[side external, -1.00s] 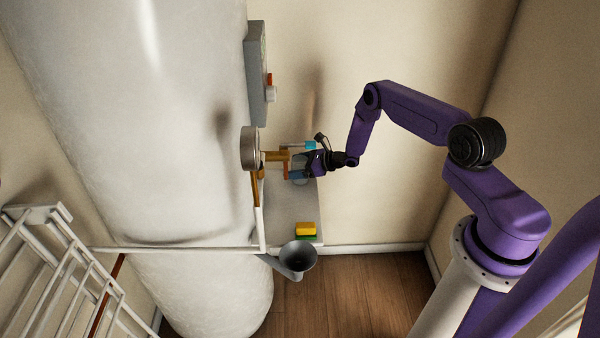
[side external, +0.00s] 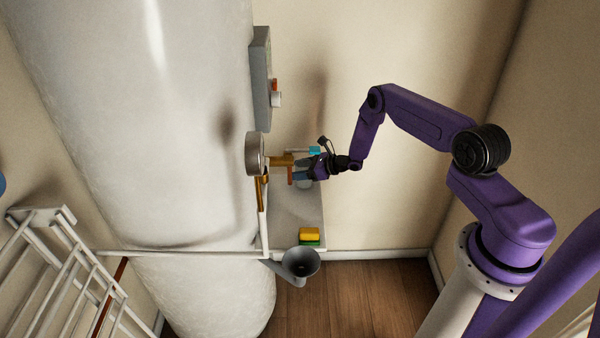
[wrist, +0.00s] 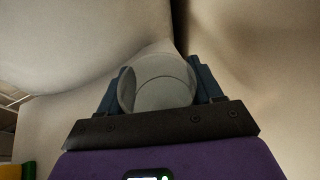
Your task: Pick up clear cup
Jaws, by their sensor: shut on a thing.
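The clear cup (wrist: 158,82) is between the two blue fingers of my gripper (wrist: 156,85) in the wrist view, with its round rim facing the camera. The fingers press on its left and right sides. In the side external view my gripper (side external: 305,172) is over the grey shelf (side external: 288,205), close to the brass pipe and valve. The cup is small and pale there, partly hidden by the fingers. I cannot tell from this view whether the cup's base touches the shelf.
A yellow and green sponge (side external: 309,235) sits at the shelf's front, above a grey funnel (side external: 300,262). A large white tank (side external: 150,120) fills the left.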

